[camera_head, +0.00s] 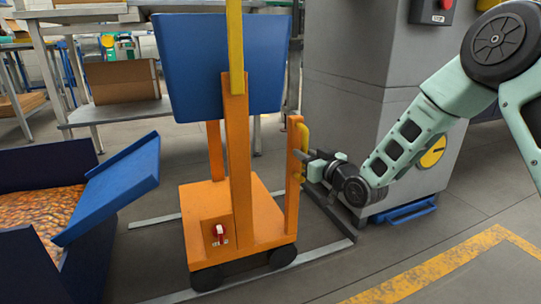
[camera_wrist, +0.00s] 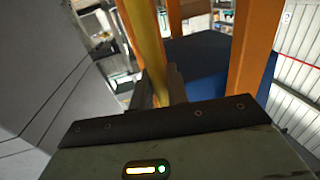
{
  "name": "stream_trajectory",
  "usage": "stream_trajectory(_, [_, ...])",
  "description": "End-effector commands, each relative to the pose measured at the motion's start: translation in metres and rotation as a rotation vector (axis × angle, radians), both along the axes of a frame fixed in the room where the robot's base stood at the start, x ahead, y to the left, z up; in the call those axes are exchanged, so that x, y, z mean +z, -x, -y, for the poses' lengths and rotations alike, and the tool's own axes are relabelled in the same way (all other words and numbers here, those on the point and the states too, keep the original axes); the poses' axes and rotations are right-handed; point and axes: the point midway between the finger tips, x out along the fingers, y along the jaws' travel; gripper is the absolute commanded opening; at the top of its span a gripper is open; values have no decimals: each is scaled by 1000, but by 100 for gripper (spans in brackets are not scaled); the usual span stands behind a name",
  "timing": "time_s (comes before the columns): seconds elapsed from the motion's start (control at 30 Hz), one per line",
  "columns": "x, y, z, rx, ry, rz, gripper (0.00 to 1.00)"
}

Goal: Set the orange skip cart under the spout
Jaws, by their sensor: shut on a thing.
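The orange skip cart (camera_head: 210,215) stands upright on the floor in the head view, with a blue skip (camera_head: 222,70) held between its orange posts and dark wheels below. A yellow handle (camera_head: 302,145) is on its right-hand post. My gripper (camera_head: 301,160) reaches in from the right and is shut on this handle. In the wrist view the yellow handle (camera_wrist: 148,50) runs between my fingers (camera_wrist: 161,88), with orange posts and the blue skip (camera_wrist: 205,60) behind. No spout can be made out for certain.
A dark blue bin (camera_head: 20,170) of amber pieces with a raised blue flap (camera_head: 115,185) stands at left. A grey machine column (camera_head: 350,90) is close behind my gripper. Metal rails (camera_head: 320,252) lie on the floor around the cart. Floor at front right is clear, with yellow marking (camera_head: 430,268).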

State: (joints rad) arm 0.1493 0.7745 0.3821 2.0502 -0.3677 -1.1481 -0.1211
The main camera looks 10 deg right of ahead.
Motion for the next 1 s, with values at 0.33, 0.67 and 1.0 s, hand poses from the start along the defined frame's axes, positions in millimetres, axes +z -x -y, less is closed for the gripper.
stream_trajectory(0.33, [4,-37,128,-17,3,1,0])
stream_trajectory(0.67, [3,-61,209,-7,2,3,0])
stream_trajectory(1.0, [1,-71,240,1,0,3,0])
